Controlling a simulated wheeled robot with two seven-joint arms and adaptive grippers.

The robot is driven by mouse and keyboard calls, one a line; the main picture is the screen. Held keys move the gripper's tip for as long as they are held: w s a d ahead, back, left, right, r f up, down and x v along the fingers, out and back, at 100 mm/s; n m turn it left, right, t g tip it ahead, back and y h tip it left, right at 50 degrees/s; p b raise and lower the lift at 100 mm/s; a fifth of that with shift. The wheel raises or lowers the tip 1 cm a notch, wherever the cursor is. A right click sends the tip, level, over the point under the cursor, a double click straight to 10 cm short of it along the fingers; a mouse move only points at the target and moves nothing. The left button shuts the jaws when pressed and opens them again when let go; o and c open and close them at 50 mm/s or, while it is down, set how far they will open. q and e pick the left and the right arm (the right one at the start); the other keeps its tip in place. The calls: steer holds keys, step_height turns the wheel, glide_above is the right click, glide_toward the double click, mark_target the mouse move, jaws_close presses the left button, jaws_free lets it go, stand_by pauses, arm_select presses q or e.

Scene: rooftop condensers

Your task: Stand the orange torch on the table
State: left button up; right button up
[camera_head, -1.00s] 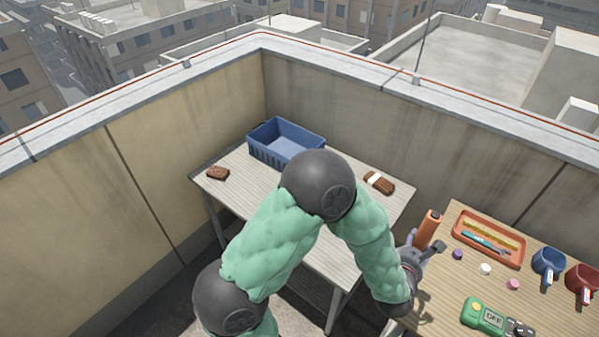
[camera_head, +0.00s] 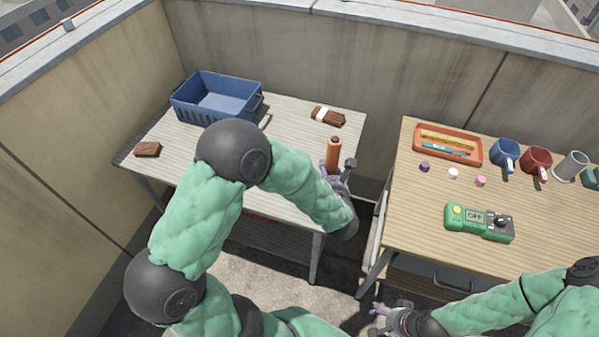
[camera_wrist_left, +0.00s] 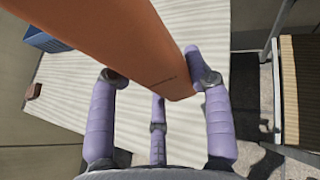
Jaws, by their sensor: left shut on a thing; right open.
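My left gripper (camera_head: 338,177) is shut on the orange torch (camera_head: 333,153). The torch looks roughly upright with its dark tip up, in front of the right part of the pale left table (camera_head: 290,155). In the left wrist view the orange torch (camera_wrist_left: 135,40) fills the upper middle between the purple fingers, with the pale tabletop (camera_wrist_left: 215,105) behind it. I cannot tell whether the torch touches the table. My right gripper (camera_head: 385,320) is open and empty, low at the bottom, in front of the wooden right table (camera_head: 415,225).
A blue crate (camera_head: 190,110), a brown block (camera_head: 147,149) and a banded brown bundle (camera_head: 328,116) are on the left table. The right table holds an orange tray (camera_head: 475,160), mugs and a green meter (camera_head: 465,218). A gap separates the tables.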

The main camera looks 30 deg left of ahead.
arm_select(q)
steer(key=a+f+b, duration=0.1)
steer(key=a+f, duration=0.1)
steer(key=w+a+f+b, duration=0.1)
steer(key=a+f, duration=0.1)
steer(key=a, duration=0.1)
steer(key=w+a+f+b, duration=0.1)
steer(key=a+f, duration=0.1)
steer(key=f, duration=0.1)
steer(key=shift+w+a+b, duration=0.25)
steer(key=shift+a+b, duration=0.05)
steer(key=f, duration=0.1)
steer(key=f+b, duration=0.2)
steer(key=shift+w+a+f, duration=0.1)
steer(key=shift+a+f, duration=0.15)
steer(key=shift+f, duration=0.1)
steer(key=shift+r, duration=0.1)
steer(key=shift+f+b, duration=0.4)
steer(key=shift+b, duration=0.1)
steer(key=shift+f+b, duration=0.25)
steer(key=shift+b, duration=0.05)
